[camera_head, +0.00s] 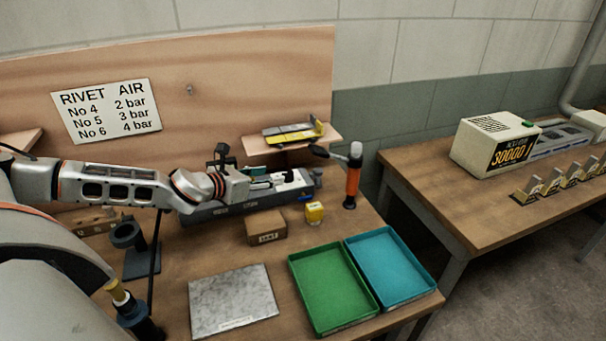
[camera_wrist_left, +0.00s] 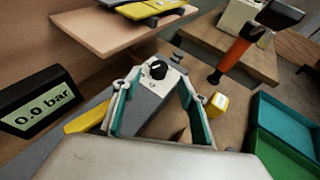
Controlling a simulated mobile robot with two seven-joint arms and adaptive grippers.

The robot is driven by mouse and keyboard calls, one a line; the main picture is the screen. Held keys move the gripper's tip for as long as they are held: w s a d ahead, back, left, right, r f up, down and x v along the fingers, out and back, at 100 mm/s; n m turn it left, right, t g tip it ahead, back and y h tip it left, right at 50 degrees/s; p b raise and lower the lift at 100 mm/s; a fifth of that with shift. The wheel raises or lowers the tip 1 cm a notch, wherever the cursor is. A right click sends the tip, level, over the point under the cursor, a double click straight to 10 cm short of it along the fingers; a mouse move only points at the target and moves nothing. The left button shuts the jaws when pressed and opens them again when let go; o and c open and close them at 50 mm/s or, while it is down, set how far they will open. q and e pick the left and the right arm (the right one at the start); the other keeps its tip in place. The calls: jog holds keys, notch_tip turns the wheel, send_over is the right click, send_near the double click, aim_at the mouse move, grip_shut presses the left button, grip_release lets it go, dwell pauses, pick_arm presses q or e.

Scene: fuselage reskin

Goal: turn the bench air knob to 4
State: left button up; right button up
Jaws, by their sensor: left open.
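The air knob (camera_wrist_left: 158,69) is a small black dial on a light grey block (camera_wrist_left: 160,88), seen in the left wrist view. A light mark shows on it, but the number it points at is too small to read. My left gripper (camera_wrist_left: 160,92) is open, with its teal-lined fingers spread on either side of the block's near part and the knob showing beyond them. In the head view my left gripper (camera_head: 268,180) is over the long grey unit (camera_head: 232,208) on the bench. A display (camera_wrist_left: 38,102) reads 0.0 bar. My right gripper is not in view.
A chart (camera_head: 106,110) lists No 4 2 bar, No 5 3 bar and No 6 4 bar. A shelf (camera_head: 258,143) hangs above.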

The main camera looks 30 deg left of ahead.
aim_at(287, 173)
pick_arm(q)
jog(key=shift+x, duration=3.85)
jog(key=shift+f, duration=0.1)
jog(key=shift+c, duration=0.2)
jog(key=c, duration=1)
